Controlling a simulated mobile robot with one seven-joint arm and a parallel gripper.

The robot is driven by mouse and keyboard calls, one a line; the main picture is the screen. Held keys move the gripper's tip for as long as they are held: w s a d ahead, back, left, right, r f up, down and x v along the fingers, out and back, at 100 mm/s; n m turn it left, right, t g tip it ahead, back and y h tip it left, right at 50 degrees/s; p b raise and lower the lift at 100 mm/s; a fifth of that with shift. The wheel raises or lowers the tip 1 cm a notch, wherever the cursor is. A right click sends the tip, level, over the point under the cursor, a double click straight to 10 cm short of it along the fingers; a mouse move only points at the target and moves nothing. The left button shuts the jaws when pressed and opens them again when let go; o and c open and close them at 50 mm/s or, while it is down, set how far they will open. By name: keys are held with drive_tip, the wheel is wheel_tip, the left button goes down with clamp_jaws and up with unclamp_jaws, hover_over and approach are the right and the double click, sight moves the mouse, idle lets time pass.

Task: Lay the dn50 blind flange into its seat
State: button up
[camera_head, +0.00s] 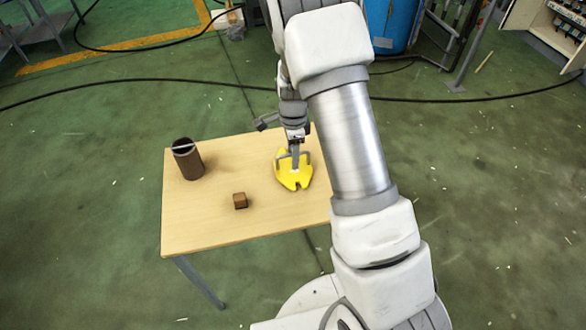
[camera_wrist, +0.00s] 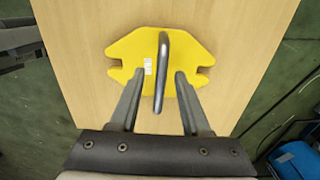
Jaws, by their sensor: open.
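A flat yellow plate with notched edges (camera_head: 293,179) lies on the table and looks to be the blind flange. In the wrist view the plate (camera_wrist: 190,55) has a small white label and an upright grey bar handle (camera_wrist: 162,60). My gripper (camera_head: 294,153) is above the plate. In the wrist view my gripper (camera_wrist: 159,74) is open, with one finger on each side of the bar and a visible gap to both. I cannot make out a seat for the flange.
The wooden table (camera_head: 205,232) also bears a dark brown open cylinder (camera_head: 188,163) with a light bar across its mouth, at the left. A small brown block (camera_head: 240,201) sits near the middle. The table's front left is clear. A blue drum (camera_head: 391,25) stands behind.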

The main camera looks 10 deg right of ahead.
drive_tip(key=shift+f, duration=0.15)
drive_tip(key=shift+c, duration=0.4)
clamp_jaws()
idle(1.0)
